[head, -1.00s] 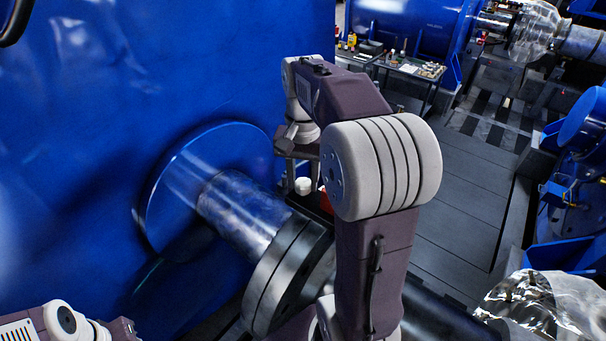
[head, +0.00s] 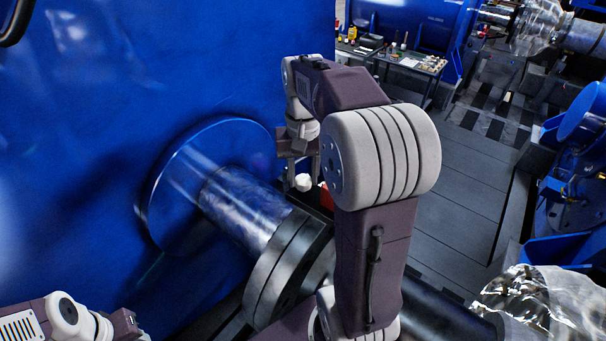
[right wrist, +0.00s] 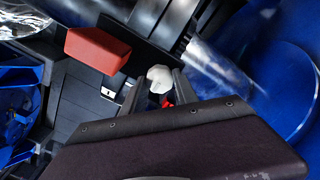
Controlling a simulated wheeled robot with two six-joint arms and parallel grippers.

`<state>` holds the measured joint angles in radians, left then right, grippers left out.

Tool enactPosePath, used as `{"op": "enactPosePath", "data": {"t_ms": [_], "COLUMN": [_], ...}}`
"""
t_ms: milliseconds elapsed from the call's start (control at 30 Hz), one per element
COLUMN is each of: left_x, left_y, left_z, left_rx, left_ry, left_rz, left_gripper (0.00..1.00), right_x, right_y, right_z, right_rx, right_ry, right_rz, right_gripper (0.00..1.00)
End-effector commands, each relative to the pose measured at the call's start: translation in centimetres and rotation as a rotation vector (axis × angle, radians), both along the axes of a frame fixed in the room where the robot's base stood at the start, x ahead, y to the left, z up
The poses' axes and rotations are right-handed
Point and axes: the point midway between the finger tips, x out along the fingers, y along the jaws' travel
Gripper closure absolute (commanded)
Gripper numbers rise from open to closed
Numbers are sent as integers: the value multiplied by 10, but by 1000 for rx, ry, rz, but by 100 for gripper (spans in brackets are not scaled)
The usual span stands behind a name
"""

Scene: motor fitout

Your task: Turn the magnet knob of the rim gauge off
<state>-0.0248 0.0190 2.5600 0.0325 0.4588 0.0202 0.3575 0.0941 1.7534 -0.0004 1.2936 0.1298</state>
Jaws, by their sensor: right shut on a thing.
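The rim gauge stands by the shaft coupling. Its white round part (head: 302,182) shows just under my right gripper (head: 293,172) in the head view, and a red block (head: 326,197) sits beside it, partly behind my arm. In the right wrist view the white part (right wrist: 160,77) lies just past the fingertips of my right gripper (right wrist: 155,88). The red block (right wrist: 97,50) is to the left. A small red piece (right wrist: 167,101), apparently the magnet knob, shows between the fingers, which are shut on it and mostly hide it.
The shaft with its dark coupling discs (head: 287,270) runs close beside my right arm. A large blue housing (head: 150,80) fills the left. A bench with small items (head: 415,66) stands at the back. Grey floor (head: 450,190) is open to the right.

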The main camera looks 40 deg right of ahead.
Motion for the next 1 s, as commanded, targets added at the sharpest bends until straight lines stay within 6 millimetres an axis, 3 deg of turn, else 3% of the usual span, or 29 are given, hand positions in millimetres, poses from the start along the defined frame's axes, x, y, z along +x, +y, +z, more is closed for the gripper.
{"op": "enactPosePath", "data": {"t_ms": [133, 167, 233, 600, 1000], "left_x": [0, 0, 0, 0, 0], "left_y": [0, 0, 0, 0, 0], "left_z": [0, 0, 0, -1, 1], "left_rx": [0, 0, 0, 0, 0], "left_ry": [0, 0, 0, 0, 0], "left_rz": [0, 0, 0, 0, 0], "left_gripper": [64, 64, 64, 64, 64], "right_x": [0, 0, 0, 1, 0], "right_y": [0, 0, 0, 0, 0], "right_z": [0, 0, 0, 6, 82], "right_rx": [0, 0, 0, -1, -1], "right_ry": [0, 0, 0, -3, -3], "right_rz": [-1, -1, -1, -1, -1], "right_gripper": [100, 59, 43, 43, 43]}}
